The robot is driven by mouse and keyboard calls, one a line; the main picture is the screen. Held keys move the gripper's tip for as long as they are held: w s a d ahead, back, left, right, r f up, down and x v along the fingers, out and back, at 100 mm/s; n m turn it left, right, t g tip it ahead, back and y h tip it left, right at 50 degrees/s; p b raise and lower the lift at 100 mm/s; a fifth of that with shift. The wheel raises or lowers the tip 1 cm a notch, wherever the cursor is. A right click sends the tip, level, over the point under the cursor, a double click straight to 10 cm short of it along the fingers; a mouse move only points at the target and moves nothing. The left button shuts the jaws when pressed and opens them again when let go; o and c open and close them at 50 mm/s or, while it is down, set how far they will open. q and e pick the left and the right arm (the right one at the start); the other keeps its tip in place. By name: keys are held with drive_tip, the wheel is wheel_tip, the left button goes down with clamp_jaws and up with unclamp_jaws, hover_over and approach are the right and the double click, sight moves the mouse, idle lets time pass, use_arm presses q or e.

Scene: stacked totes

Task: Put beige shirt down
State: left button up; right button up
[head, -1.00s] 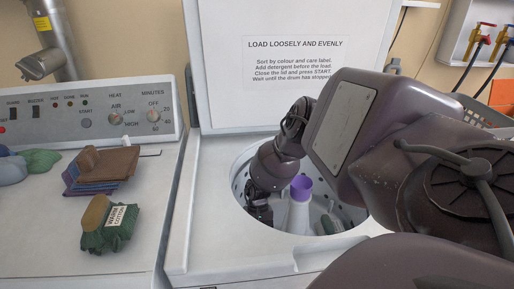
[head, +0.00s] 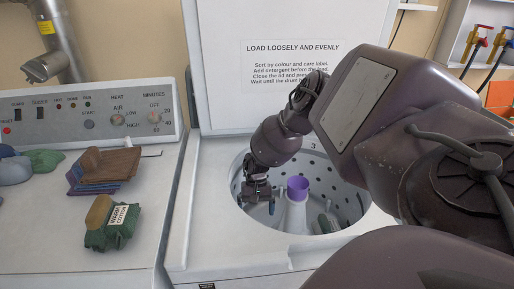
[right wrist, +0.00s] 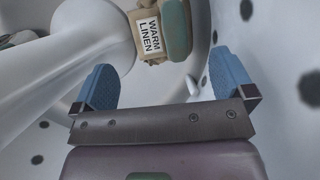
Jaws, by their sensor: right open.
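My right gripper (head: 258,200) hangs inside the washer drum, left of the white agitator (head: 295,215) with its purple cap. In the right wrist view its blue fingertips (right wrist: 162,66) are wide apart with nothing between them. A beige folded cloth (right wrist: 150,30), labelled WARM LINEN and with a teal-green patch beside the label, lies in the drum beyond the fingertips, next to the agitator and apart from the fingers. The cloth is hidden in the head view. My left gripper is not in view.
The drum wall (right wrist: 285,55) is close on the right of the wrist view. On the left machine top lie a green labelled bundle (head: 116,235), a brown-and-purple one (head: 108,165) and more clothes. The lid (head: 230,110) stands open.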

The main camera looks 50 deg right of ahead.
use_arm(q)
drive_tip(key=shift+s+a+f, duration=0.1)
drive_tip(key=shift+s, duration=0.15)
use_arm(e)
drive_tip(key=v, duration=0.4)
drive_tip(key=shift+r, duration=0.15)
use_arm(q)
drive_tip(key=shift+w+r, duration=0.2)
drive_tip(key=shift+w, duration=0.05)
